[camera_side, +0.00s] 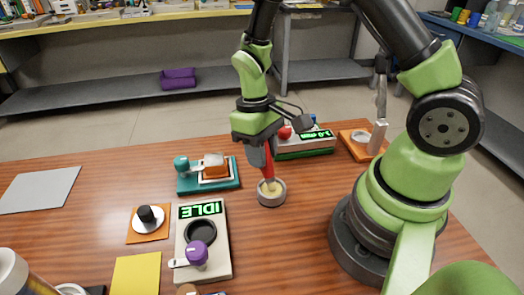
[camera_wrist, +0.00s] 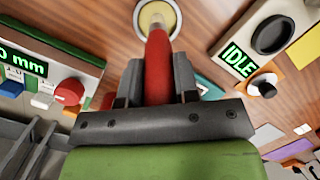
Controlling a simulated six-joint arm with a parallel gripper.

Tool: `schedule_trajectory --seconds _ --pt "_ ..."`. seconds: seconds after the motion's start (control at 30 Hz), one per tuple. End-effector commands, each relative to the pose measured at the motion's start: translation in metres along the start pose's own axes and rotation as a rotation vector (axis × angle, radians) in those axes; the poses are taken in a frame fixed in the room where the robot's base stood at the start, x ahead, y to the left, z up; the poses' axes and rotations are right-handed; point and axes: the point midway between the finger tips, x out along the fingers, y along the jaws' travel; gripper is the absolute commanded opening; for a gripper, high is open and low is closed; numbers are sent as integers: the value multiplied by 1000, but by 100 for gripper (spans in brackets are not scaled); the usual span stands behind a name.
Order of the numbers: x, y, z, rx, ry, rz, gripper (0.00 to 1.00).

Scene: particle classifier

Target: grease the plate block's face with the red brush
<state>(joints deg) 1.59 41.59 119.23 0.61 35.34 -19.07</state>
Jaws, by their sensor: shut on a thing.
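My gripper (camera_side: 262,150) points down near the table's middle and is shut on the red brush (camera_side: 268,168). In the wrist view the red handle (camera_wrist: 158,65) runs between the two fingers (camera_wrist: 158,82). The brush's lower end is in or just over a small round grey pot (camera_side: 271,198) with pale yellow content, also at the wrist view's top edge (camera_wrist: 174,10). The bristles are not clear. I cannot tell for sure which thing is the plate block; an orange block with a pale top (camera_side: 215,168) sits on a teal base (camera_side: 190,186), left of my gripper.
A device with an IDLE display (camera_side: 222,262) and purple knob stands front left. Behind my gripper is a green-and-white box (camera_side: 305,145) with a red knob. An orange base (camera_side: 352,150) with an upright pale piece is behind right. Bare wood lies left of the teal base.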

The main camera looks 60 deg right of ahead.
Motion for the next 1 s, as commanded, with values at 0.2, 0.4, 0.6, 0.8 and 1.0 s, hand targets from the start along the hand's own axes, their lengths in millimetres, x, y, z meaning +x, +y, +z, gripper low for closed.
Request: schedule_trajectory --seconds 0.2,0.4,0.6,0.8,1.0 --pt "-18 -2 3 -1 5 0 5" --pt "-35 -3 6 0 4 0 5" --pt "-51 -5 9 -1 4 0 5" --pt "-64 -6 12 -1 3 0 5" --pt "-67 -6 13 0 0 0 5"
